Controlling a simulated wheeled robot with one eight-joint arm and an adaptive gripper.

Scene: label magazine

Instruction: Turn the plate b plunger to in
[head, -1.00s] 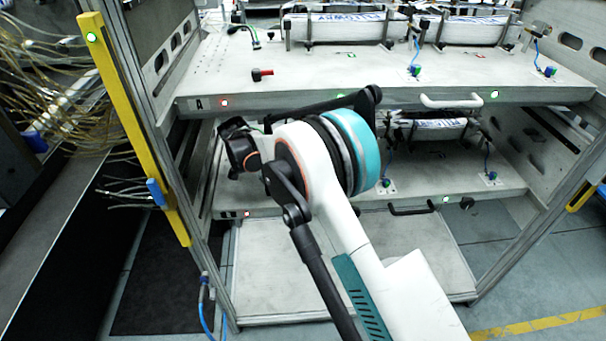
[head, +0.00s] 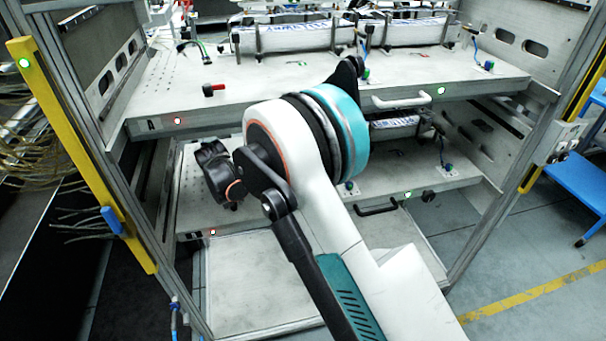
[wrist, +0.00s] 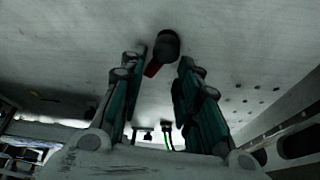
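In the wrist view, a plunger with a black round knob (wrist: 167,44) and a short red part (wrist: 152,68) stands on a pale plate (wrist: 80,45). My gripper (wrist: 160,63) is open, with its fingers on either side of the line to the plunger and a gap between them. I cannot tell if a finger touches it. In the head view my gripper (head: 216,172) is at the left of the lower plate (head: 400,178), below the upper plate's edge. My arm hides part of that lower plate, and no plunger shows on it there.
The upper plate (head: 160,100), marked A, carries its own red-and-black plunger (head: 213,89) and overhangs the lower one. Frame posts and a yellow bar (head: 80,150) flank the rack. Handles (head: 402,100) stick out in front. A blue step (head: 580,180) stands at right.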

